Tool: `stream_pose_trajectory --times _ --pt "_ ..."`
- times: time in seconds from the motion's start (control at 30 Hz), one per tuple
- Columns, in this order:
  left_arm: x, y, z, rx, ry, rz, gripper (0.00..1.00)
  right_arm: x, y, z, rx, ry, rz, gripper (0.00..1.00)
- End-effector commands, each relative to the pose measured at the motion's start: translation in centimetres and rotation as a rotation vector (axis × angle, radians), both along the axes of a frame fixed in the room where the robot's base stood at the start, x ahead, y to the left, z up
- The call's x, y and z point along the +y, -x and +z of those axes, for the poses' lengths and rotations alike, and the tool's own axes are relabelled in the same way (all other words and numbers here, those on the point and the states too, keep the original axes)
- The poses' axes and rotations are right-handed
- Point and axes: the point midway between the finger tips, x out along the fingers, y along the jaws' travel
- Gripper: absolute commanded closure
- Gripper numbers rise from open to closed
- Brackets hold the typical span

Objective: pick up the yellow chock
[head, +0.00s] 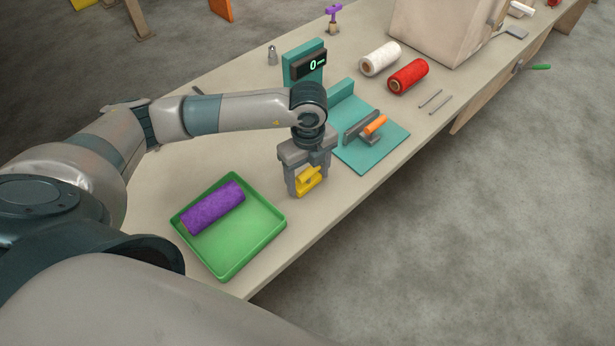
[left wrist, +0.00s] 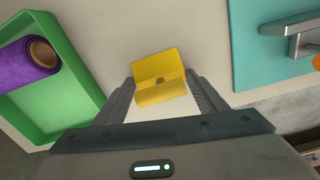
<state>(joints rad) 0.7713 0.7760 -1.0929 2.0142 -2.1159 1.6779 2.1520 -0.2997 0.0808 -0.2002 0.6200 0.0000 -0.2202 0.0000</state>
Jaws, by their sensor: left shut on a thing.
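The yellow chock (head: 308,181) is between the fingers of my left gripper (head: 305,186), which is shut on it. In the left wrist view the chock (left wrist: 158,72) shows as a yellow angled piece between the two fingertips (left wrist: 162,92). From these views I cannot tell whether it touches the table or is a little above it. My right gripper is not in view.
A green tray (head: 235,262) with a purple felt roll (head: 212,207) lies left of the gripper. A teal plate (head: 375,158) with an orange-handled tool (head: 375,125) is to the right. White (head: 380,58) and red (head: 408,75) spools lie behind. The table's front edge is close.

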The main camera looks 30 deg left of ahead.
Motion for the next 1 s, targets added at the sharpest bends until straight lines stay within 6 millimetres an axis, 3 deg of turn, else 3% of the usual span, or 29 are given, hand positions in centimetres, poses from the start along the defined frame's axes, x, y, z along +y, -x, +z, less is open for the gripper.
stream_pose_trajectory --times 0.17,0.37,0.7,1.0 --pt "0.0 -0.1 0.9 -0.004 0.001 -0.001 0.59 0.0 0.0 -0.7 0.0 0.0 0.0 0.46" --pt "0.0 -0.2 3.6 -0.007 0.002 -0.001 0.59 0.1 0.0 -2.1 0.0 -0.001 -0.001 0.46" --pt "-6.3 2.2 7.5 -0.005 0.005 -0.007 0.59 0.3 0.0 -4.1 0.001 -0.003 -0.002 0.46" --pt "-10.1 3.7 10.3 -0.004 0.002 -0.002 0.59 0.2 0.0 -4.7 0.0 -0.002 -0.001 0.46"
